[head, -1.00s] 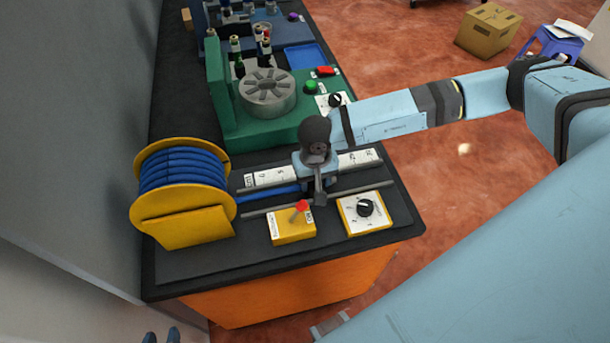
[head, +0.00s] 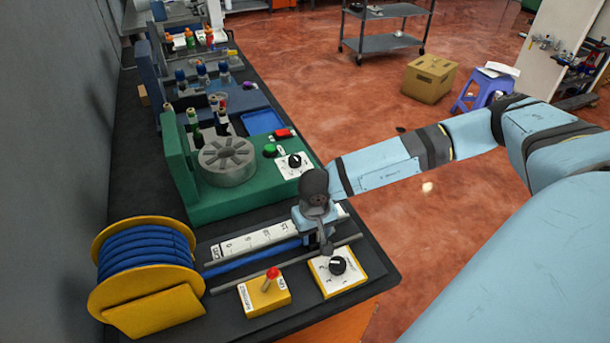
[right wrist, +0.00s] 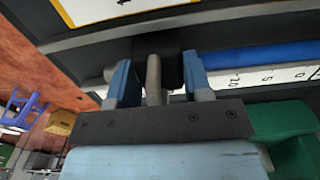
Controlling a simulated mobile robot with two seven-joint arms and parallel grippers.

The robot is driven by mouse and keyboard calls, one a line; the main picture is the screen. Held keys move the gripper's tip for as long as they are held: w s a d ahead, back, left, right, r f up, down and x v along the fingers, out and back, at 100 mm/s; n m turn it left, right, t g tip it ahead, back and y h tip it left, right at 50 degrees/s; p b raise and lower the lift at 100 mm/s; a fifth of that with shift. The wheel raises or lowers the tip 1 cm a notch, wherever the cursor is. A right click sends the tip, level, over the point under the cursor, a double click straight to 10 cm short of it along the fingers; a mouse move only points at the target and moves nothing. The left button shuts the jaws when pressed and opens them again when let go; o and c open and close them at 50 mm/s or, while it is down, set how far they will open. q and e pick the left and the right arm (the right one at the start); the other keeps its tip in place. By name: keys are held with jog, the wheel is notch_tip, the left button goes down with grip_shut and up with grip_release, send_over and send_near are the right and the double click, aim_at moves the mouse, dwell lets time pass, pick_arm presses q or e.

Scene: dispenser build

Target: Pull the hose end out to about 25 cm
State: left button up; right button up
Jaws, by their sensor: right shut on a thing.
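A yellow reel (head: 106,290) wound with blue hose stands at the left of the bench in the head view. A stretch of blue hose (head: 268,254) runs right from it, beside a white scale (head: 246,241) and between grey rails. My right gripper (head: 322,243) is at the hose's outer end, near the right end of the scale. The blue hose (right wrist: 260,56) leads off right. The scale reading at the hose end is hidden. My left gripper is not in view.
A yellow box with a red-topped lever (head: 264,298) and a yellow box with a black knob (head: 337,272) stand in front of the rails. A green machine (head: 240,198) with a grey round carousel stands behind. The bench's right edge is close to my gripper.

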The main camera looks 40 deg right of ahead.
jog(key=shift+s+d+r, duration=0.1)
jog(key=shift+d, duration=0.65)
jog(key=shift+s+d, duration=0.2)
jog(key=shift+d, duration=0.6)
jog(key=shift+s+d, duration=0.2)
jog(key=shift+d, duration=0.55)
dwell(0.4)
jog(key=o, duration=1.1)
jog(key=shift+s, duration=0.1)
notch_tip(320, 180, up, 14)
jog(key=shift+f+b, duration=0.15)
jog(key=shift+b, duration=0.6)
jog(key=shift+s, duration=0.1)
